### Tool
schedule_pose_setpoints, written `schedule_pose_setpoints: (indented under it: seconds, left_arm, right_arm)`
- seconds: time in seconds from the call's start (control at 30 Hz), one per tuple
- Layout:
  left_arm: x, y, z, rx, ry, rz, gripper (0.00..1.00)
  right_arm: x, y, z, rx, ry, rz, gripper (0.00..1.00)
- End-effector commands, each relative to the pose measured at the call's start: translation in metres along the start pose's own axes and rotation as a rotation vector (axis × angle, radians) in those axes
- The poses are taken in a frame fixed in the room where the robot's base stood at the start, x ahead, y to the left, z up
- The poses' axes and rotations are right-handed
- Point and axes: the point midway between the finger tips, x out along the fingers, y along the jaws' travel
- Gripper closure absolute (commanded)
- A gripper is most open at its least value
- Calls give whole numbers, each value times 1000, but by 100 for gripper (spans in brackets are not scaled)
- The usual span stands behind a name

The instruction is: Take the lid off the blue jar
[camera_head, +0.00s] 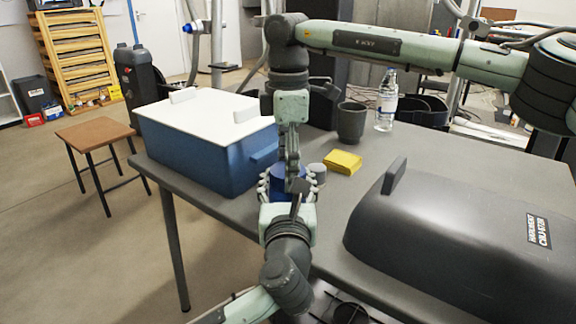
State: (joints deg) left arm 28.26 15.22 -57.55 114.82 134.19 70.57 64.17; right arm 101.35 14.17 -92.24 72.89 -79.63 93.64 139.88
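The blue jar (280,184) stands near the table's front left edge, mostly hidden by my grippers. My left gripper (291,186) comes from below, with its fingers on both sides of the jar and seemingly against it. My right gripper (293,170) reaches down from above, its fingers at the top of the jar. They show nearly edge-on, so I cannot tell whether they are open or shut. I cannot make out a lid between them. A small grey round piece (317,171) shows just right of the jar; I cannot tell what it is.
A blue box with a white lid (215,157) stands left of the jar. A yellow block (343,162), a dark cup (351,122) and a clear bottle (386,102) stand to the right. A large dark cover (450,235) fills the front right of the grey table (340,200).

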Motion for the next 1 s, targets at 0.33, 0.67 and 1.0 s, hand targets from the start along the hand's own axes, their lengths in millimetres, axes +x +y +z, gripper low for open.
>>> schedule_pose_setpoints:
  seconds: [0.33,0.67,1.0]
  left_arm:
    - [0,0,0,1,1,0,100]
    - [0,-1,-1,0,1,-2,100]
    - [0,-1,-1,0,1,-2,100]
  right_arm:
    - [0,-1,0,-69,0,-3,77]
    - [0,-1,-1,-297,0,-3,77]
    - [0,-1,-1,-294,1,-3,22]
